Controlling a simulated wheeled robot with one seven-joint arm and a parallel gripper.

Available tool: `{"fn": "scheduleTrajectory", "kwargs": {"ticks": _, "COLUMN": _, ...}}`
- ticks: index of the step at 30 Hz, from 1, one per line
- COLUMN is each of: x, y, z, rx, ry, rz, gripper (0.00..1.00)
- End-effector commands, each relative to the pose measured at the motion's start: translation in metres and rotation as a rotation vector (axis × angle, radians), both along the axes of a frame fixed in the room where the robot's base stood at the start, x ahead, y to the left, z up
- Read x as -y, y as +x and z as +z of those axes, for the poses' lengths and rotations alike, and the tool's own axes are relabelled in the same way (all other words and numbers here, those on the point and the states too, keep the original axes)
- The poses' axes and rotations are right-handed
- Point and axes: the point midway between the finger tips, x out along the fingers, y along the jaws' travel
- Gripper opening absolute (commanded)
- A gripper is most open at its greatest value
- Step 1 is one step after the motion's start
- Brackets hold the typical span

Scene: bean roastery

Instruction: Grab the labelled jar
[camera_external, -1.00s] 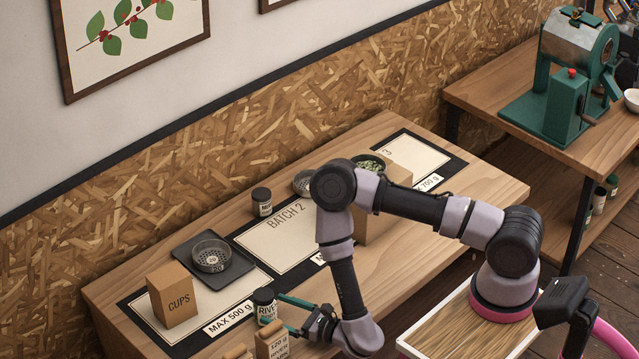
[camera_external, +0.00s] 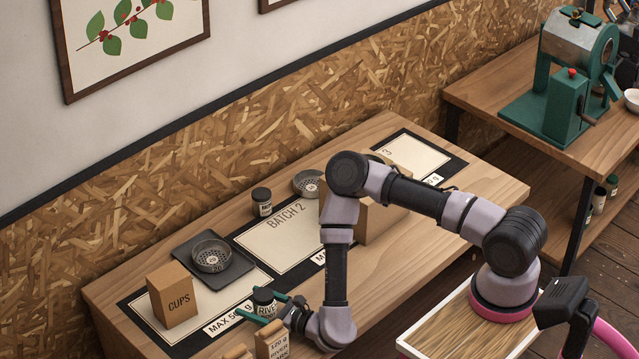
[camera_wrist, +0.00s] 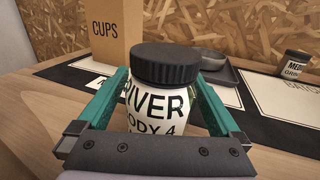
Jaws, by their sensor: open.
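The labelled jar (camera_external: 264,298), white with a dark lid and the word RIVER, stands upright near the front edge of the long table. It fills the middle of the wrist view (camera_wrist: 158,105), where its label reads RIVER and ODY 4. My gripper (camera_external: 260,305) is open, with one green finger on each side of the jar. In the wrist view, my gripper (camera_wrist: 160,82) straddles the jar below its lid. I cannot tell whether either finger touches it. The lower part of the jar is hidden by my gripper.
A second jar (camera_external: 262,203) stands farther back. Small brown packs (camera_external: 271,342) are close by my gripper at the front edge.

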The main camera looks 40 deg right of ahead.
Motion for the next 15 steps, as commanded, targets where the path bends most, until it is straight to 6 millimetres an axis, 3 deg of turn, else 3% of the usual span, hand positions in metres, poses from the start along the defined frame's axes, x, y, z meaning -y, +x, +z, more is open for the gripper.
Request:
{"fn": "scheduleTrajectory", "kwargs": {"ticks": 1, "x": 0.0000, "y": -0.0001, "z": 0.0000, "rx": 0.000, "ry": 0.000, "rz": 0.000, "gripper": 1.00}}
{"fn": "scheduleTrajectory", "kwargs": {"ticks": 2, "x": 0.0000, "y": -0.0001, "z": 0.0001, "rx": 0.000, "ry": 0.000, "rz": 0.000, "gripper": 0.92}}
{"fn": "scheduleTrajectory", "kwargs": {"ticks": 6, "x": 0.0001, "y": -0.0003, "z": 0.0001, "rx": 0.000, "ry": 0.000, "rz": 0.000, "gripper": 0.39}}
{"fn": "scheduleTrajectory", "kwargs": {"ticks": 9, "x": -0.0001, "y": -0.0003, "z": 0.0004, "rx": 0.001, "ry": 0.000, "rz": 0.001, "gripper": 0.06}}
{"fn": "scheduleTrajectory", "kwargs": {"ticks": 15, "x": 0.0000, "y": -0.0002, "z": 0.0012, "rx": 0.001, "ry": 0.000, "rz": 0.001, "gripper": 0.06}}
